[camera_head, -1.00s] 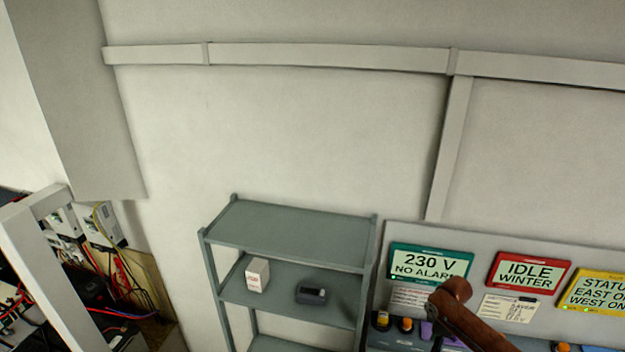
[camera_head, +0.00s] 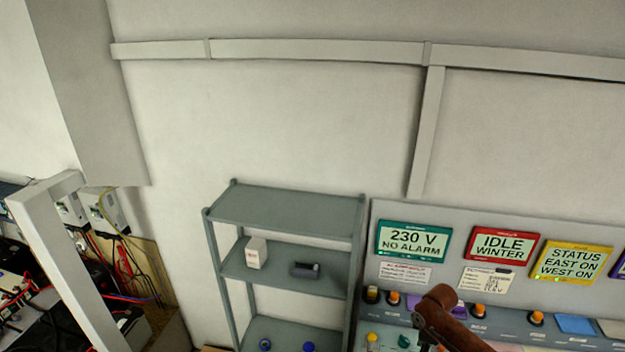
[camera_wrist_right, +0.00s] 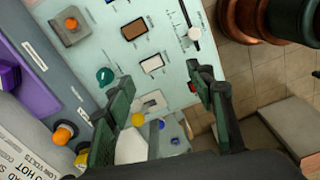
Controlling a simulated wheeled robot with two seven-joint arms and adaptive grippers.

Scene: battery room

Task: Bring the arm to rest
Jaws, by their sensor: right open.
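My right gripper (camera_wrist_right: 163,85) shows in the right wrist view with its two dark green fingers spread apart. Nothing is between the fingertips, and the pale control panel (camera_wrist_right: 133,62) lies beyond them. I cannot tell the exact gap between fingers and panel. In the head view a brown link of my arm (camera_head: 440,312) rises in front of the console (camera_head: 465,218) at the lower right. My left gripper is in neither view.
The panel carries an orange button (camera_wrist_right: 71,24), a teal knob (camera_wrist_right: 105,76) and a white-knobbed slider (camera_wrist_right: 194,34). A grey shelf (camera_head: 290,208) holds a white box (camera_head: 256,253) and a dark device (camera_head: 304,270). A white frame (camera_head: 68,262) and wired equipment stand at left.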

